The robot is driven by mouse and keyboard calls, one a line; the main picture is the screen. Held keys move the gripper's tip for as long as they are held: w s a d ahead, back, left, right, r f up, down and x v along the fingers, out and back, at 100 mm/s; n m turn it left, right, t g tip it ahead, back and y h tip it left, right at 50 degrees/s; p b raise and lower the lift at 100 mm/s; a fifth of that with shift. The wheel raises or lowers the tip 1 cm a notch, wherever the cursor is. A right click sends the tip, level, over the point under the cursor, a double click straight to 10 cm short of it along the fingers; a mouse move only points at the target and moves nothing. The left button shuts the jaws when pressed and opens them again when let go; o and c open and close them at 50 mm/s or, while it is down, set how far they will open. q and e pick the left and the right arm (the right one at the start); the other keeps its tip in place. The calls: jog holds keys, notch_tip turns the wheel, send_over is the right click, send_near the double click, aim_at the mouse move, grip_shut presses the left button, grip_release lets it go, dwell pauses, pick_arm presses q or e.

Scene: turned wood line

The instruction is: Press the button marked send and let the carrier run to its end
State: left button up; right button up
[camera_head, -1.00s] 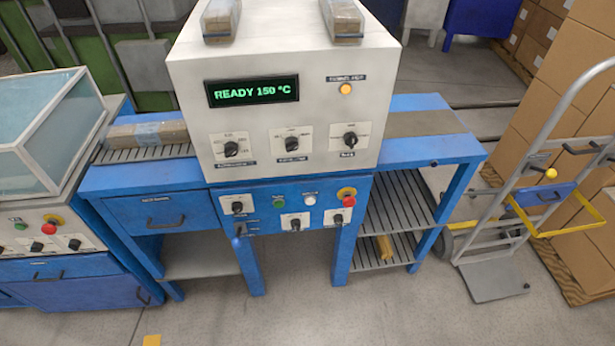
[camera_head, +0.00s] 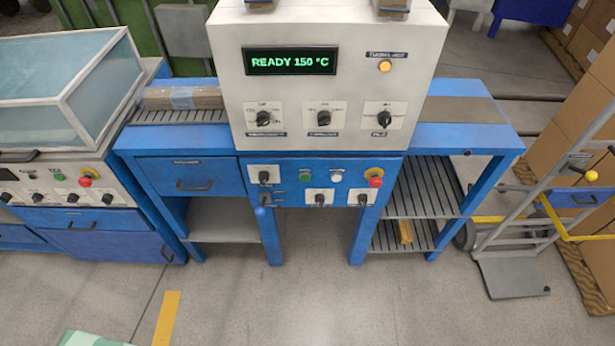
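A white machine (camera_head: 322,25) on a blue bench (camera_head: 203,176) stands ahead. Its display (camera_head: 290,61) reads "READY 150 °C". An orange button (camera_head: 385,66) sits right of the display under a label too small to read. The blue lower panel has a green button (camera_head: 305,176), a white button (camera_head: 336,176) and a red knob on yellow (camera_head: 375,179). I cannot read which is marked send. No carrier is clearly identifiable. A wrapped bundle of wood (camera_head: 183,98) lies on the slatted bed at the machine's left side. Neither gripper is in view.
A glass-covered machine (camera_head: 67,90) with its own knobs stands at left. A hand truck (camera_head: 513,265) and stacked cartons (camera_head: 578,110) are at right. A yellow floor strip (camera_head: 166,318) and a green surface (camera_head: 90,339) show at lower left. The floor in front is clear.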

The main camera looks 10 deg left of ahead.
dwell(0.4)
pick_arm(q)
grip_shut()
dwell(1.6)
